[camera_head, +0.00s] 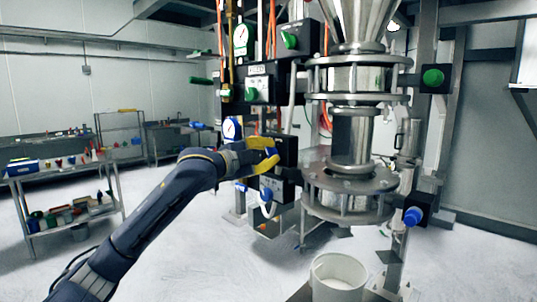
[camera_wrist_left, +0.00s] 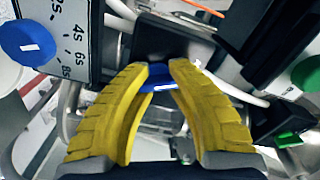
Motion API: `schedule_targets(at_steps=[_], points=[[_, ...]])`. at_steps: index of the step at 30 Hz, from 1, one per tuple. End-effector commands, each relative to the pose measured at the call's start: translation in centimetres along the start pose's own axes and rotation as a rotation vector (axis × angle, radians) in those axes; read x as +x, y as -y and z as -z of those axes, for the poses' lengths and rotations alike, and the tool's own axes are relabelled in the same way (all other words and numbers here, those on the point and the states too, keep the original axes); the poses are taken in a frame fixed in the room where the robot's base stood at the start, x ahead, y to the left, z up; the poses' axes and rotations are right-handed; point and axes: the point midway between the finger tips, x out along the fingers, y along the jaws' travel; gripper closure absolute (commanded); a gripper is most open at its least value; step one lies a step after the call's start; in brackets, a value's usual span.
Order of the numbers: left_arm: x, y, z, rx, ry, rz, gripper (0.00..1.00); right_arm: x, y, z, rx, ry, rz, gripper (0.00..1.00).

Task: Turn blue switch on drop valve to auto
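My left gripper (camera_head: 272,158) has yellow fingers and reaches the dark valve boxes in the middle of the head view. In the left wrist view, a blue switch (camera_wrist_left: 159,79) lies between the fingertips of my left gripper (camera_wrist_left: 162,72). The fingers are drawn close together with the switch filling the narrow gap, so they look shut on it. Its dark mounting box (camera_wrist_left: 172,38) is behind the tips. The fingers hide much of the switch, and its setting cannot be read. My right gripper is in neither view.
A timer box with a blue knob (camera_wrist_left: 27,42) is close to the fingers. Green knobs (camera_head: 290,40) sit on boxes above. The metal sifter column (camera_head: 352,135) stands just right, with another blue knob (camera_head: 413,216) beyond. A white bucket (camera_head: 338,275) is below.

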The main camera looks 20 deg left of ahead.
Motion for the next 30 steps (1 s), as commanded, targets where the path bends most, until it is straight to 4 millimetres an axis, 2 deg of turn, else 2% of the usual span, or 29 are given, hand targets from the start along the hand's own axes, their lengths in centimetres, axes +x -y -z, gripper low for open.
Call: schedule_targets(at_steps=[10, 19, 28, 30], points=[[-0.05, 0.1, -0.33, 0.001, 0.007, 0.002, 1.0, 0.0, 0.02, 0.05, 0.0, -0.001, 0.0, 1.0], [-0.01, 0.0, -0.39, -0.113, 0.008, 0.001, 1.0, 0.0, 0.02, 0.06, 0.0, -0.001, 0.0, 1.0], [0.01, -0.07, -0.43, -0.123, 0.009, -0.001, 1.0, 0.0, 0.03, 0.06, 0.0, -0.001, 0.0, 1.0], [0.01, -0.08, -0.43, -0.123, 0.009, -0.001, 0.94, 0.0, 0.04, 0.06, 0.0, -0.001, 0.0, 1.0]])
